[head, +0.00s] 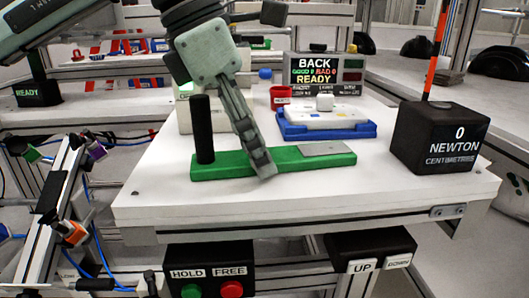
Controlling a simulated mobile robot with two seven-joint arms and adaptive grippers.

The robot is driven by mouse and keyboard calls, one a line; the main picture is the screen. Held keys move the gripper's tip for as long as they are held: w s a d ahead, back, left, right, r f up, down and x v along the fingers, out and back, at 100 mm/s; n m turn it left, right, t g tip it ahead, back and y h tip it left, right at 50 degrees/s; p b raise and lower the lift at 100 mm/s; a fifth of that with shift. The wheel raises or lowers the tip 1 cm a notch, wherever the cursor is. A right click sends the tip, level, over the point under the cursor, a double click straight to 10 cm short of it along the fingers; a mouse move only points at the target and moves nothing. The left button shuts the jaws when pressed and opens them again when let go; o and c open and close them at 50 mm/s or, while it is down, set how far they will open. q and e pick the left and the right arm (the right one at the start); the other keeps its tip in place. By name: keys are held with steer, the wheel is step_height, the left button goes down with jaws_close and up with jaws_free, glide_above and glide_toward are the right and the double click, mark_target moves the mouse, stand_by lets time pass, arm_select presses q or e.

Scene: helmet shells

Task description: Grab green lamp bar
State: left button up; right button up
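The green lamp bar (225,168) lies flat on the white table, long side roughly left to right. A black upright post (203,130) stands at its left end and a flat grey plate (322,149) lies on its right part. My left gripper (262,170) comes down from above, its long grey fingers slanting across the middle of the bar, right of the post. The fingers overlap in this view, so I cannot tell whether they are apart or touch the bar. They hide a strip of the bar. My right gripper is not in view.
Behind the bar are a blue tray (300,134) with a white block, a red cup (281,97) and a display (325,73) reading BACK and READY. A black NEWTON box (440,137) stands at the right. The table's front strip (300,200) is clear.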

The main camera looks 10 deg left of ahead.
arm_select(q)
steer(key=c, duration=1)
